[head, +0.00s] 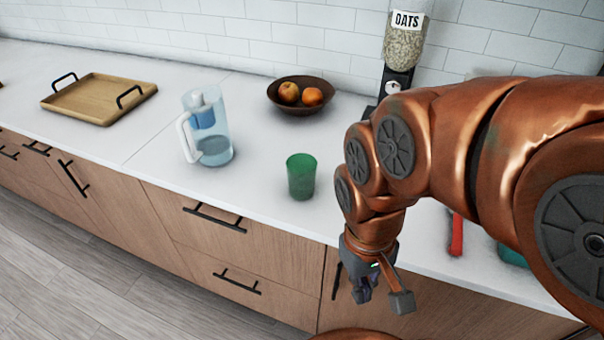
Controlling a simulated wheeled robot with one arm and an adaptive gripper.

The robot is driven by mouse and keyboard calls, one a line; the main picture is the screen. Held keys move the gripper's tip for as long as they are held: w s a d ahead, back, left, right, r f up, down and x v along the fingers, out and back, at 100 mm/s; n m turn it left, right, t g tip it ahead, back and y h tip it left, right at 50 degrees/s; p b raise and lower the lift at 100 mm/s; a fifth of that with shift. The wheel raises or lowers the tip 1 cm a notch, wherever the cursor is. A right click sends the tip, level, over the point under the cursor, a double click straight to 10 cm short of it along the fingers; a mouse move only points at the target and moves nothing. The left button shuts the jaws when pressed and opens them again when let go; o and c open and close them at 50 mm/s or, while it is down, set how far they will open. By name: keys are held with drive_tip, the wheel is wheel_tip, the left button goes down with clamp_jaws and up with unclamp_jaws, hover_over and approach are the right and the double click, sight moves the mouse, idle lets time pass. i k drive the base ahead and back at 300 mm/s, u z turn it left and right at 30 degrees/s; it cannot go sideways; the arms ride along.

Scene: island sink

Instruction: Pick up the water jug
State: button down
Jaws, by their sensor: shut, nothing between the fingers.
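The water jug (208,128) stands upright on the white counter, left of the middle of the head view. It is clear, with a blue filter part in its upper half and a white handle on its left side. My gripper (382,297) hangs in front of the counter's front edge, to the right of the jug and well apart from it. It points down, is shut and holds nothing.
A green cup (301,176) stands right of the jug. Behind it is a brown bowl (301,103) with fruit. A wooden tray (98,107) lies at left. An oats dispenser (404,50) stands by the wall. My arm hides much of the right side. Counter around the jug is clear.

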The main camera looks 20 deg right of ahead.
sight(209, 126)
drive_tip(key=k, duration=0.5)
drive_tip(key=u, duration=1.5)
drive_tip(key=i, duration=0.35)
drive_tip(key=u, duration=0.2)
